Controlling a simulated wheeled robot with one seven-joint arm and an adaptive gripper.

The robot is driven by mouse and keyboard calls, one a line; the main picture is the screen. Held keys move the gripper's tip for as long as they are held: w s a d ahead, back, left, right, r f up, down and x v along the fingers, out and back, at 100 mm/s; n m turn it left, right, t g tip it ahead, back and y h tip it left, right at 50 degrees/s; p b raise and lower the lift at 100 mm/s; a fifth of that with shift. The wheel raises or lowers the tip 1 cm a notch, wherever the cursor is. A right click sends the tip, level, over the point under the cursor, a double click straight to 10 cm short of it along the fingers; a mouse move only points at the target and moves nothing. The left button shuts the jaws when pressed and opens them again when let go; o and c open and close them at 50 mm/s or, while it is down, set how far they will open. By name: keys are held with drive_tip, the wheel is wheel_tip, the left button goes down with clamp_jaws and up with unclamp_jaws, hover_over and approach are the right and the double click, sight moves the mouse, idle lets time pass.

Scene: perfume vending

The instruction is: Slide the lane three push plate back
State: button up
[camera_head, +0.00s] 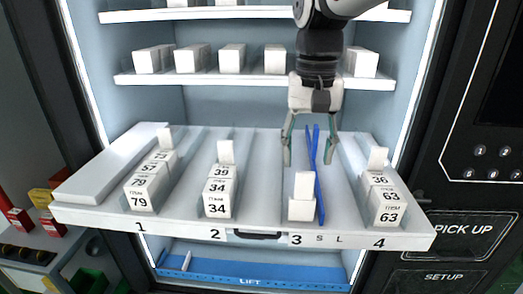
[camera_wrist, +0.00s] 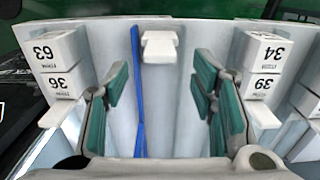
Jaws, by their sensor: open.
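The lane three push plate (camera_head: 305,183) is a small white upright block at the front end of lane three, by the number 3 label. It also shows at the top middle of the wrist view (camera_wrist: 160,47). No numbered boxes show in that lane. My gripper (camera_head: 308,155) is open and empty, pointing down over lane three behind the push plate, apart from it. Its green fingers stand spread on both sides of the lane in the wrist view (camera_wrist: 160,95). A blue strip (camera_head: 319,180) runs along the lane's right side, partly behind the fingers.
The pulled-out white tray (camera_head: 258,235) has numbered boxes in lane two (camera_head: 217,198) and lane four (camera_head: 384,205) on either side, and in lane one (camera_head: 143,191). Shelves with white boxes (camera_head: 232,57) are above and behind. A blue lift (camera_head: 250,281) lies below.

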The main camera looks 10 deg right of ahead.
sight(306, 172)
drive_tip(key=shift+f, duration=2.75)
drive_tip(key=shift+c, duration=0.6)
